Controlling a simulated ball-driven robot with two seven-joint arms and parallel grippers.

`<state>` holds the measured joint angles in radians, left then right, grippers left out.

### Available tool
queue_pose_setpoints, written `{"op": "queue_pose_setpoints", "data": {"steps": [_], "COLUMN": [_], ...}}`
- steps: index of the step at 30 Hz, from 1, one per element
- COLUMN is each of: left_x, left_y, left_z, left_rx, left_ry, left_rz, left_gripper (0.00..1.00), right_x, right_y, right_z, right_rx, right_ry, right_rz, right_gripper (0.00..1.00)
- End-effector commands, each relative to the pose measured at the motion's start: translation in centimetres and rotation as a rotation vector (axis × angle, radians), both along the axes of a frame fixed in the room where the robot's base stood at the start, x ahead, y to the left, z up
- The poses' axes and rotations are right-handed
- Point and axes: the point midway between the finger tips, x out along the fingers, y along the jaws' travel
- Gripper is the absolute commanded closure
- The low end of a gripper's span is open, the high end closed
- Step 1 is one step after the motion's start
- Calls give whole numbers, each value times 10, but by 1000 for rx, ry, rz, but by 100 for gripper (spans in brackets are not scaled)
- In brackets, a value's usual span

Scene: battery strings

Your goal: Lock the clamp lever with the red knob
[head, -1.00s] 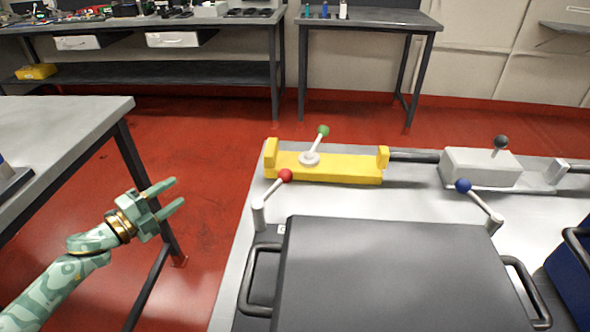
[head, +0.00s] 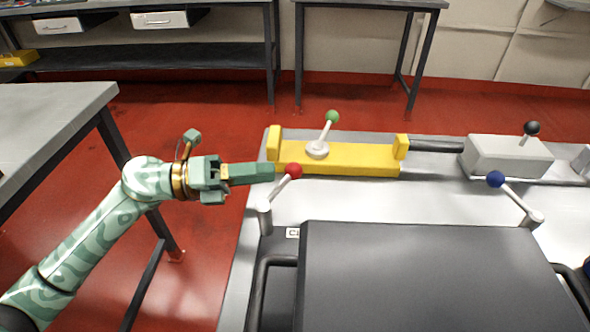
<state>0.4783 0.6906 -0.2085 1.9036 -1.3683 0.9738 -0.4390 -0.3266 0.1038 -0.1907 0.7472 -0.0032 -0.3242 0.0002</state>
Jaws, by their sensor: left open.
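The clamp lever (head: 279,187) with the red knob (head: 293,170) stands on a short grey post (head: 264,217) at the far left corner of a dark box (head: 420,275). The lever tilts up and to the right. My left gripper (head: 262,173) comes in from the left, its fingers pointing right at about knob height. Its fingertips appear just left of the red knob; whether they touch it I cannot tell. It is open, though its fingers overlap in this view. My right gripper is not in view.
A yellow block (head: 350,160) with a green-knobbed lever (head: 327,130) lies just behind. A blue-knobbed lever (head: 512,192) is at the box's right, and a grey block (head: 505,157) with a black knob (head: 532,128) stands behind it. A grey table (head: 60,115) is at left.

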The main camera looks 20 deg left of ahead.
Motion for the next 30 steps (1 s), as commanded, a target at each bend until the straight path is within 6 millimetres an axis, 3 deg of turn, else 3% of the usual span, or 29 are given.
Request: {"op": "queue_pose_setpoints", "data": {"steps": [3, 9, 20, 21, 26, 30], "left_x": [11, 22, 24, 24, 24, 24], "left_y": [-25, -51, -58, -58, -58, -58], "left_z": [-1, -1, 0, 0, 0, 0], "left_rx": [-4, -3, -1, -1, -1, 0], "left_ry": [-1, 1, 2, 2, 2, 2], "left_rz": [-1, 1, 1, 1, 1, 1], "left_gripper": [51, 51, 51, 54, 98, 100], "right_x": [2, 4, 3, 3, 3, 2], "right_y": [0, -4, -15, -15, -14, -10], "right_z": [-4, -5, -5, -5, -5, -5], "right_rx": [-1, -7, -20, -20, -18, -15], "right_ry": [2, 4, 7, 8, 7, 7], "right_rz": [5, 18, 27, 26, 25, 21], "right_gripper": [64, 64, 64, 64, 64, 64]}}
